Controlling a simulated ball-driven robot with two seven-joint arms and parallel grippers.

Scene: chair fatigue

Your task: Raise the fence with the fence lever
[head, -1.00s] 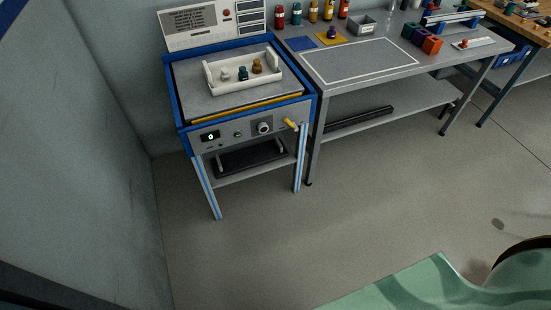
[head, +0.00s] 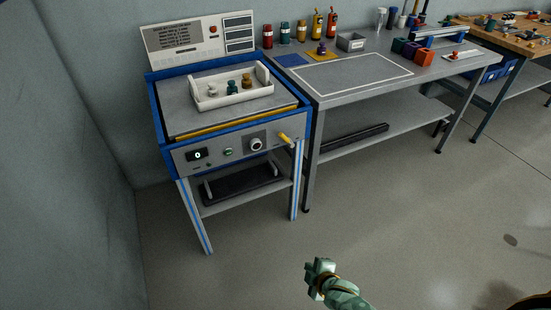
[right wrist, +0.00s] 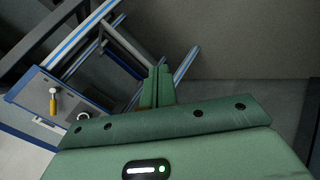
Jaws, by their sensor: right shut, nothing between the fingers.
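The fence lever appears to be the yellow handle (head: 285,139) at the right end of the blue-framed station's grey front panel. It also shows in the right wrist view (right wrist: 53,104), at the left. A yellow strip (head: 240,123) runs low along the front edge of the station's top (head: 178,113); it may be the fence. My green right gripper (head: 315,267) is low in front of the station, apart from the lever. In the right wrist view its fingers (right wrist: 157,87) are together and empty. My left gripper is out of view.
A white tray (head: 212,103) with several small knobbed pieces sits on the station. A grey workbench (head: 355,92) adjoins on the right. The floor in front is clear.

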